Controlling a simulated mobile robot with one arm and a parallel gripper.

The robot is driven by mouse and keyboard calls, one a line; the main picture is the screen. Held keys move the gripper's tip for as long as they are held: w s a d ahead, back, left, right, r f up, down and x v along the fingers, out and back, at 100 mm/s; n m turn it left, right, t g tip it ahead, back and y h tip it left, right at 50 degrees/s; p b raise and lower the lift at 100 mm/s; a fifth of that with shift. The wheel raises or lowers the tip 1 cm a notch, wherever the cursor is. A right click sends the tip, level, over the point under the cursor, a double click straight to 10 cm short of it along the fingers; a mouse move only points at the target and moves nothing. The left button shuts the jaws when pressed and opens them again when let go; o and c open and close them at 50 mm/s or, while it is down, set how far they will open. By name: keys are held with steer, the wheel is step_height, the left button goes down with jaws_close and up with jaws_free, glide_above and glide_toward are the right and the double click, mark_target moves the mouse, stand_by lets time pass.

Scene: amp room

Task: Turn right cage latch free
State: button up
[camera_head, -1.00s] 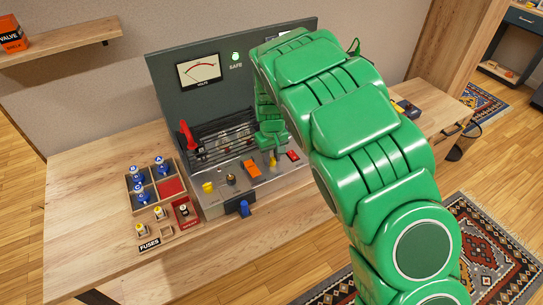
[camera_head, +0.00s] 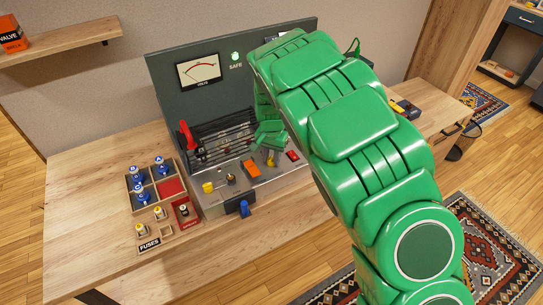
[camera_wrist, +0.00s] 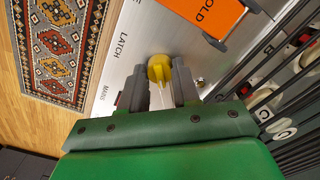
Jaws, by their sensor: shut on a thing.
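The right cage latch is a yellow knob (camera_wrist: 160,68) on the silver panel, beside the printed word LATCH in the wrist view. In the head view this yellow latch (camera_head: 271,161) sits low on the panel's right side, partly hidden by my green arm. My gripper (camera_wrist: 160,88) has its two grey fingers on either side of the knob and is shut on it. The cage (camera_head: 222,133) of dark bars stands behind the panel. The left yellow latch (camera_head: 208,187) is at the panel's left end.
An orange HOLD block (camera_wrist: 208,14) lies close beside the latch; it also shows in the head view (camera_head: 250,169). A red switch (camera_head: 292,155) is to the right. A fuse tray (camera_head: 180,190) stands left.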

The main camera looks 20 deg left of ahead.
steer(key=m, duration=0.3)
steer(key=shift+r+m, duration=0.1)
steer(key=shift+m, duration=2.2)
steer(key=o, duration=1.1)
steer(key=shift+c, duration=0.2)
